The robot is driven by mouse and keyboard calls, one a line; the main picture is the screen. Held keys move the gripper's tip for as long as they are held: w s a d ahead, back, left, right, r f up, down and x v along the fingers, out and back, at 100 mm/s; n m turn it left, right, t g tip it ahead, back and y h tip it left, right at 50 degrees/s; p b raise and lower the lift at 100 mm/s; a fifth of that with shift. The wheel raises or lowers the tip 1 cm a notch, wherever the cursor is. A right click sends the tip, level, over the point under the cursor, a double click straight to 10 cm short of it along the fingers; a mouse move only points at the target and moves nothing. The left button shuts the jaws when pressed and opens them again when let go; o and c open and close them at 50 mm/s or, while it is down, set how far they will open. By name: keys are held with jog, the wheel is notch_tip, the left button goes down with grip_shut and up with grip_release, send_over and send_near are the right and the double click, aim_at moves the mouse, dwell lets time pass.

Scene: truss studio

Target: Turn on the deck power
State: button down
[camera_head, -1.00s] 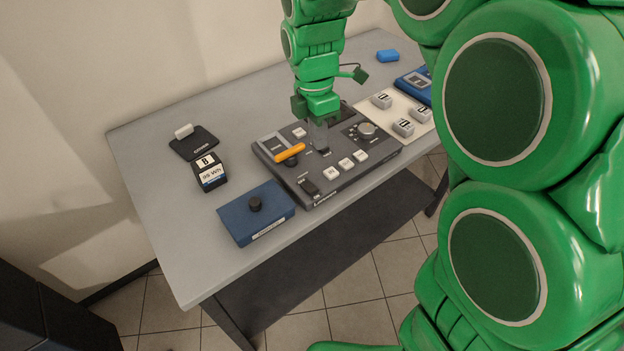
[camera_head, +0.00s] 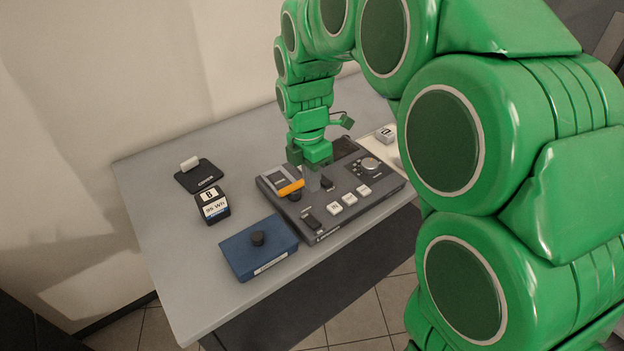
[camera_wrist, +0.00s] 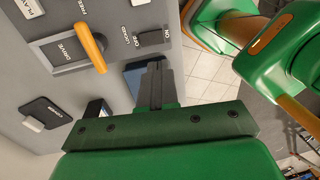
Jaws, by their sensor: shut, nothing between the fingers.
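The deck (camera_head: 352,199) is a dark grey panel on the table, with an orange lever (camera_head: 291,188) and a black rocker switch (camera_head: 312,221) at its front left corner. In the wrist view the rocker (camera_wrist: 151,38) sits beside ON and LOCKED lettering, near the orange lever (camera_wrist: 91,46) marked DRIVE. My gripper (camera_head: 313,184) is shut and empty, pointing down over the deck just right of the lever and behind the rocker. Its closed fingers also show in the wrist view (camera_wrist: 155,85), apart from the rocker. Whether the fingertips touch the panel is unclear.
A blue box with a black knob (camera_head: 232,252) stands left of the deck. A dark battery block (camera_head: 212,207) and a black plate with a white handle (camera_head: 199,178) lie farther left. White buttons (camera_head: 349,199) line the deck's front.

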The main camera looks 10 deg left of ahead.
aim_at(316, 224)
jog(key=f, duration=0.7)
jog(key=s+d+f, duration=0.1)
jog(key=f, duration=0.3)
jog(key=shift+f, duration=0.1)
jog(key=shift+d+f, duration=0.1)
jog(key=shift+f, duration=0.05)
dwell(0.4)
jog(key=shift+w+a+r, duration=0.25)
jog(key=shift+w+a, duration=0.35)
notch_tip(316, 224, up, 14)
jog(key=s+d, duration=0.1)
jog(key=shift+s, duration=0.15)
dwell(0.5)
jog(key=shift+d, duration=0.1)
